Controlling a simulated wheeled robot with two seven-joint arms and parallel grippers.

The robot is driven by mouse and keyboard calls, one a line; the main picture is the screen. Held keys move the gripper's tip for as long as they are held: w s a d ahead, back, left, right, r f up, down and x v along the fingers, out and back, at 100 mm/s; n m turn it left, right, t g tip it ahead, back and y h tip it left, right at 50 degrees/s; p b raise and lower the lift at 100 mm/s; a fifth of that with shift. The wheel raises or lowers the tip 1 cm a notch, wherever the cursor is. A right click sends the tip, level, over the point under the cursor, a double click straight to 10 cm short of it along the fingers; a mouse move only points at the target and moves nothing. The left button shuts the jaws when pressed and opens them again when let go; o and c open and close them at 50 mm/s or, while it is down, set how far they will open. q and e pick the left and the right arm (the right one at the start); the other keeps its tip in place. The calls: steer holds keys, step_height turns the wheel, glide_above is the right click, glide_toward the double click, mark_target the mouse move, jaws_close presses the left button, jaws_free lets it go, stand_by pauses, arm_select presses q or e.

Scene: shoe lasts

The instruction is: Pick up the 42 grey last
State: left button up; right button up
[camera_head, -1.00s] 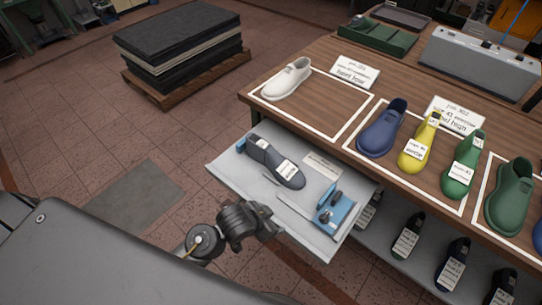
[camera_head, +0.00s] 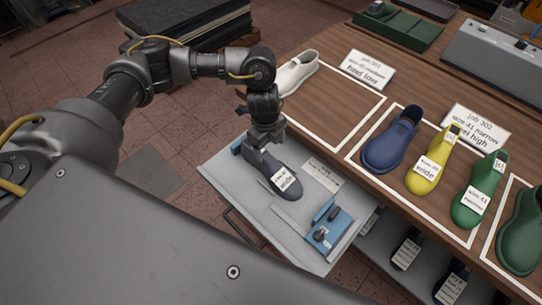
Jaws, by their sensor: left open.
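A dark grey last (camera_head: 284,181) with a white label lies in the open drawer (camera_head: 238,196) below the table edge. Its label shows "wide", but the size is too small to read surely. My left gripper (camera_head: 262,148) is open and points down at the back end of this last, hiding part of it. I cannot tell whether the fingers touch it. My right gripper is not in view.
On the table (camera_head: 335,109) stand a white shoe (camera_head: 297,72), a blue shoe (camera_head: 391,141), a yellow last (camera_head: 430,166) and green lasts (camera_head: 479,194). More lasts sit on the shelf below.

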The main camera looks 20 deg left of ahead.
mark_target(263, 151)
arm_select(q)
steer(key=a, duration=0.1)
steer(key=a+r, duration=0.1)
steer(key=w+a+y, duration=0.1)
steer(key=shift+a+r, duration=0.15)
step_height(263, 151, down, 4)
steer(key=shift+s+f, duration=0.1)
steer(key=shift+f, duration=0.1)
steer(key=shift+f+b, duration=0.3)
steer(key=shift+f, duration=0.3)
steer(key=shift+f+b, duration=0.3)
steer(key=shift+f, duration=2.3)
steer(key=shift+d, duration=0.2)
steer(key=shift+c, duration=0.2)
steer(key=c, duration=1.4)
steer(key=shift+c, duration=0.6)
steer(key=shift+r, duration=0.2)
